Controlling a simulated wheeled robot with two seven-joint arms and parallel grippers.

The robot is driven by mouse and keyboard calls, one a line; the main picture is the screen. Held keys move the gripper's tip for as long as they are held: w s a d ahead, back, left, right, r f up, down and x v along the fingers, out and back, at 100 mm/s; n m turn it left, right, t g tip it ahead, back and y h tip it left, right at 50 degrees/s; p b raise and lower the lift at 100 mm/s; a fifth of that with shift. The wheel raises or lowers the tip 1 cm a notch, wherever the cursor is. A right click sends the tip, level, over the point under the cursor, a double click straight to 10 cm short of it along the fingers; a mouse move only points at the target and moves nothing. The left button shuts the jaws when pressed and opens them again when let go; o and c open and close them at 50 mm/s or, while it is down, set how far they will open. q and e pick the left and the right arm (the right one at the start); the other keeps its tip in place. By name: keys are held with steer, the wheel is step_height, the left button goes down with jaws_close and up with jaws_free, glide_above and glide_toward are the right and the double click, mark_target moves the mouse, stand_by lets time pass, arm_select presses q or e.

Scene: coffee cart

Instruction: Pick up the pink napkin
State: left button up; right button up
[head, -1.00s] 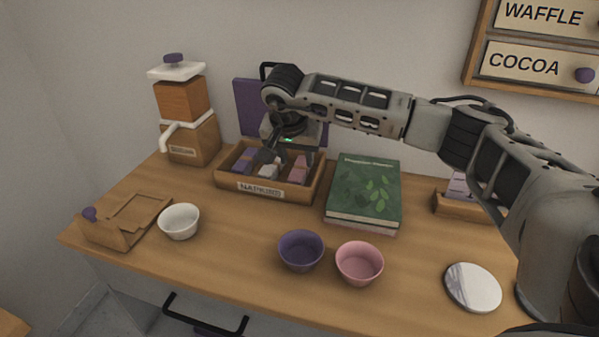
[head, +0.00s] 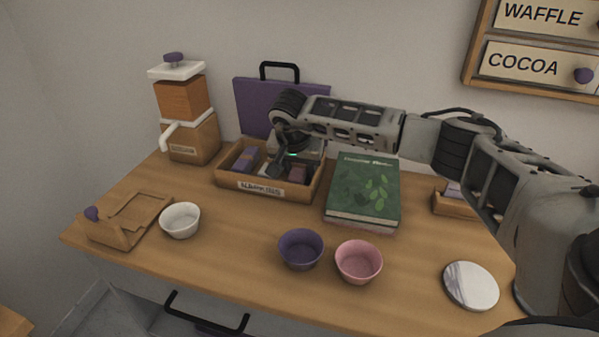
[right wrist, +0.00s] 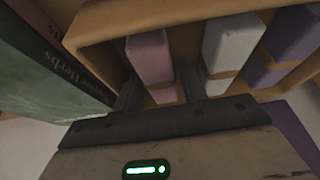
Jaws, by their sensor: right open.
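The pink napkin (right wrist: 150,55) stands folded, with a tan band, in the wooden napkin box (head: 232,181), beside a white napkin (right wrist: 232,42) and a purple one (right wrist: 290,40). In the head view the pink napkin (head: 298,174) is shaded and partly hidden by my right arm. My right gripper (right wrist: 160,88) is open over the box, pointing down. In the right wrist view one finger is on each side of the pink napkin's near end. Whether they touch it I cannot tell. My left gripper is not in view.
A green book (head: 364,187) lies right of the box. A purple board (head: 262,105) with a black handle stands behind it. A wooden grinder (head: 190,125) stands at the left. White (head: 180,220), purple (head: 301,250) and pink bowls (head: 359,262) stand in front.

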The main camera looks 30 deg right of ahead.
steer(key=shift+f, duration=0.1)
steer(key=c, duration=0.7)
